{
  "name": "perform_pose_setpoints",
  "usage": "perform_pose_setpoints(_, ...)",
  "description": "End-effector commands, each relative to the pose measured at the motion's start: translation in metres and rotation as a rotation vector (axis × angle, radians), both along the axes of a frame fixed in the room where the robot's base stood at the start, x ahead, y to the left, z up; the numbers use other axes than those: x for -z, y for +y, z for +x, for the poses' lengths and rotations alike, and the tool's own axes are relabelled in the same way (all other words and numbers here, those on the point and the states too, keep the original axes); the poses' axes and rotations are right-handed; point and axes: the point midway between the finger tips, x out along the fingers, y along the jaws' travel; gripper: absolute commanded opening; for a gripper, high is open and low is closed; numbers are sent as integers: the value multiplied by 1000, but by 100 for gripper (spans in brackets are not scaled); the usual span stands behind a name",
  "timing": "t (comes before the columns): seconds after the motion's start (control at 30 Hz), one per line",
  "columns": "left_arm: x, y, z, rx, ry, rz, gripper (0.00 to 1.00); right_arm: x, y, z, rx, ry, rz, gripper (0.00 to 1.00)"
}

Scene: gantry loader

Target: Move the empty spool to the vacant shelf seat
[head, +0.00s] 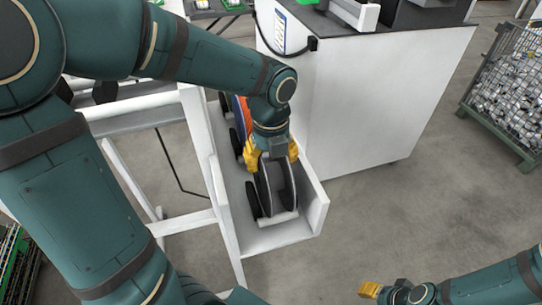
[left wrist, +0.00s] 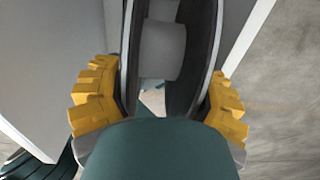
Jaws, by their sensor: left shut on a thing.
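The empty spool (head: 265,192) has dark round flanges and a bare grey hub. It stands on edge at the near end of the white shelf (head: 317,207). My left gripper (head: 271,153) comes down on it from above, shut on the spool with a yellow finger at each outer side. In the left wrist view the spool's grey hub (left wrist: 162,48) shows between the flanges, and the gripper (left wrist: 160,100) straddles them. Whether the spool touches the shelf floor is unclear. My right gripper (head: 370,289), yellow-fingered, is away at the bottom right; its opening is unclear.
Orange and blue spools (head: 245,112) sit farther back on the shelf, partly hidden by my arm. Black round parts (head: 252,199) line its left side. A white cabinet (head: 350,105) stands close on the right. A wire-mesh crate (head: 510,90) is far right. Floor between is clear.

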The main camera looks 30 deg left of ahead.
Motion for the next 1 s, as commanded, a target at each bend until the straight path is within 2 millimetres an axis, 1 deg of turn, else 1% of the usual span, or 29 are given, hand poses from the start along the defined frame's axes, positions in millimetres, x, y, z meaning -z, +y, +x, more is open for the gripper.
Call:
perform_pose_setpoints(0.1,3,0,0,0,-1,0,20,3,0,1,1,-2,0,47)
perform_pose_setpoints(0.37,3,0,0,0,-1,0,20,2,0,1,1,-2,0,47)
perform_pose_setpoints(0.4,3,0,0,0,-1,0,80,2,0,1,1,-2,0,47)
perform_pose_setpoints(0.47,3,0,0,0,-1,0,100,2,0,1,1,-2,0,47)
perform_pose_setpoints(0.77,3,0,0,0,1,-1,100,2,0,1,1,-2,0,47)
perform_pose_setpoints(0.87,-4,0,0,-1,-2,-1,100,2,0,1,1,-2,0,47)
perform_pose_setpoints(0.97,-18,0,1,-1,-4,0,100,2,0,1,1,-2,0,47)
perform_pose_setpoints(1.0,-26,0,1,-1,-6,-1,100,2,0,1,1,-2,0,47)
